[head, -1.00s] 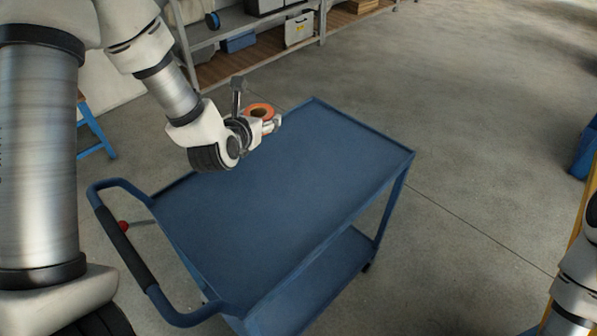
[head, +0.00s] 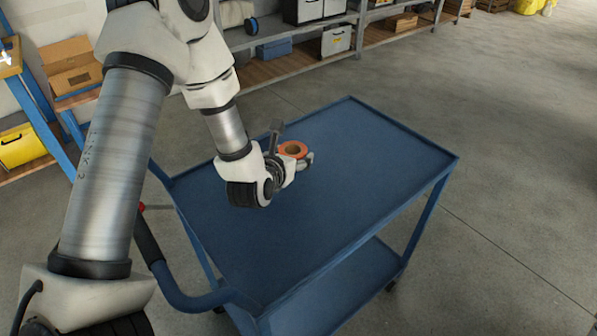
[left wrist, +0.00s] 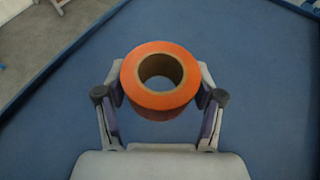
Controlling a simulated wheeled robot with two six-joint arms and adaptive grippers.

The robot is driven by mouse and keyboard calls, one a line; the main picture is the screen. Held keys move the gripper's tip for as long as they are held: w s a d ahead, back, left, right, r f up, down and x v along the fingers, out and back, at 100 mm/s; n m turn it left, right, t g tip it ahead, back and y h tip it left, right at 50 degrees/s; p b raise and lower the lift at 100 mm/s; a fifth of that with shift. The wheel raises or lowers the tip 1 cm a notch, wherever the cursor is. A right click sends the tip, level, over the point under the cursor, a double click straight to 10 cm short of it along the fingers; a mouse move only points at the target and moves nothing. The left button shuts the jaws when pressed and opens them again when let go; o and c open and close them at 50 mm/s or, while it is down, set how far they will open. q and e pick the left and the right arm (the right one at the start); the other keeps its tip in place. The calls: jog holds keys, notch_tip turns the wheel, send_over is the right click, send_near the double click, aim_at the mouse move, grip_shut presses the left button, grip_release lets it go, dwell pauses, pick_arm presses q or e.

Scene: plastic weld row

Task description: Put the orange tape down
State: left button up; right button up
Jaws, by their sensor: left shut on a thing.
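The orange tape (head: 293,149) is a roll with a brown core. My left gripper (head: 300,160) is shut on it, over the blue cart's top (head: 370,150). In the left wrist view the tape (left wrist: 160,107) sits between the two fingers of the left gripper (left wrist: 160,100), its hole facing the camera. The blue cart top (left wrist: 260,60) lies behind it. I cannot tell whether the tape touches the cart top. My right gripper is not in view.
The cart top is otherwise bare, with a low rim and a push handle (head: 185,297) at the near left. A shelf unit (head: 290,62) with bins stands behind. A yellow bin (head: 20,146) is at the far left.

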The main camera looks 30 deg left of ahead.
pick_arm(q)
notch_tip(320, 180, down, 4)
jog(key=shift+f, duration=0.15)
jog(key=shift+s, duration=0.1)
jog(key=shift+f+b, duration=0.1)
jog(key=shift+b, duration=0.2)
jog(key=o, duration=1.2)
